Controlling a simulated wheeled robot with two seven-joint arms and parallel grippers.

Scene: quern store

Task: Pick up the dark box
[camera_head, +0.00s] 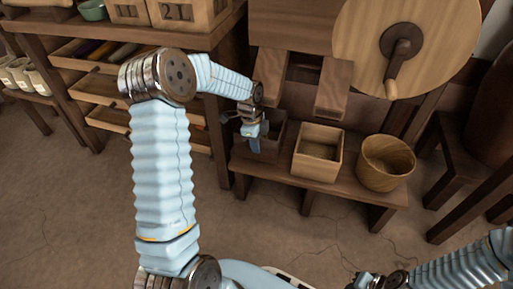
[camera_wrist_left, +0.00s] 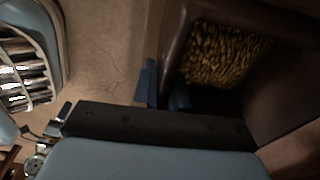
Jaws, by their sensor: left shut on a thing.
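The dark box (camera_head: 272,137) stands at the left end of the low wooden bench, partly hidden behind my left gripper (camera_head: 254,138). In the left wrist view the dark box (camera_wrist_left: 170,40) is seen from above, with yellow-brown grain inside. My left gripper (camera_wrist_left: 166,97) has one blue finger outside the box wall and the other inside it, shut on the wall. The box appears to rest on the bench; any small gap under it cannot be made out. Only part of my right arm shows at the lower right; its gripper is too cut off to read.
A light square wooden box (camera_head: 318,153) and a round wooden tub (camera_head: 385,163) stand to the right on the bench (camera_head: 290,180). A large wooden wheel with a crank (camera_head: 405,45) is above. Shelves (camera_head: 95,88) stand at left. The floor in front is clear.

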